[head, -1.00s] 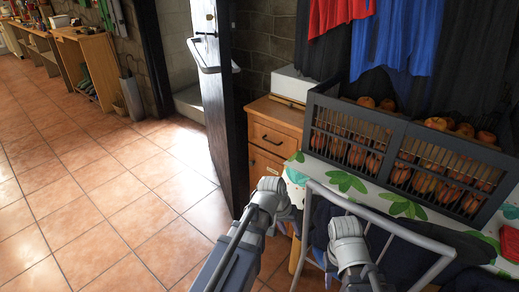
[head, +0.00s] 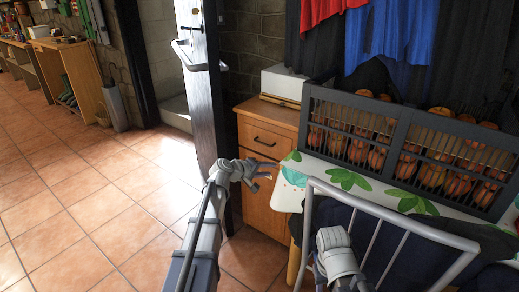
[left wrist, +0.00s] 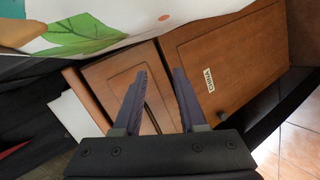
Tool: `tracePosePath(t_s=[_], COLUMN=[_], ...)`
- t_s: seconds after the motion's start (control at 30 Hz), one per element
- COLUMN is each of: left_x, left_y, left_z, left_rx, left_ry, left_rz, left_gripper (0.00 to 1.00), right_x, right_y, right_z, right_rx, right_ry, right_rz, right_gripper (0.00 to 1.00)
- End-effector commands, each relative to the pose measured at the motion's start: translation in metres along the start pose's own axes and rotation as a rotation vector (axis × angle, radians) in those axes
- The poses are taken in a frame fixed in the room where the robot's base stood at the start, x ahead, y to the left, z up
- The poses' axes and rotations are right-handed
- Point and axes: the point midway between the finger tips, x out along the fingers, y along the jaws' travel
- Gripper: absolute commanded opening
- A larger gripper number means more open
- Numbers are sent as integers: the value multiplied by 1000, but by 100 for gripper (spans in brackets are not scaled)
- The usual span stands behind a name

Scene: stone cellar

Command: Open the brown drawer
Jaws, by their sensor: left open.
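The brown drawer (head: 268,139) is the top front of a wooden cabinet, with a dark handle (head: 264,142); it looks shut. In the left wrist view the drawer front (left wrist: 122,78) is tilted and partly behind the fingers. My left gripper (head: 268,170) is open and empty, in front of the cabinet and lower than the handle in the head view. Its two spread fingers (left wrist: 157,100) point at the cabinet, apart from the handle. My right gripper (head: 335,262) is low, by the chair; its fingertips cannot be made out.
A patterned table (head: 289,190) with a dark crate (head: 395,147) of round orange produce stands right of the cabinet. A metal-framed chair (head: 385,212) is in front of it. A dark door (head: 205,110) stands open to the left. The tiled floor (head: 90,195) is clear.

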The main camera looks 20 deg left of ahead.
Motion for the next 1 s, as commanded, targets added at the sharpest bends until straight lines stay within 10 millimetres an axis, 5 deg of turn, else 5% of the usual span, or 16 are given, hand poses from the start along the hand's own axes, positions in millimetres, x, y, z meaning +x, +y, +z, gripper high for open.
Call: tracePosePath(t_s=[0.03,0.1,0.27,0.63,1.0], left_x=[5,1,-9,-3,48], left_y=[-1,3,7,10,19], left_z=[-33,-67,-109,-117,-130], left_rx=[-67,-153,-267,-285,-284], left_ry=[56,121,204,215,214], left_rz=[54,124,214,229,228], left_gripper=[41,41,41,41,41], right_x=[9,14,18,20,31], right_y=[-1,-1,-2,-2,-4], right_z=[-1,-1,-1,-1,-2], right_rx=[0,0,0,-1,-3], right_ry=[0,0,0,0,1], right_rz=[0,0,1,0,-1], right_gripper=[46,46,46,46,46])
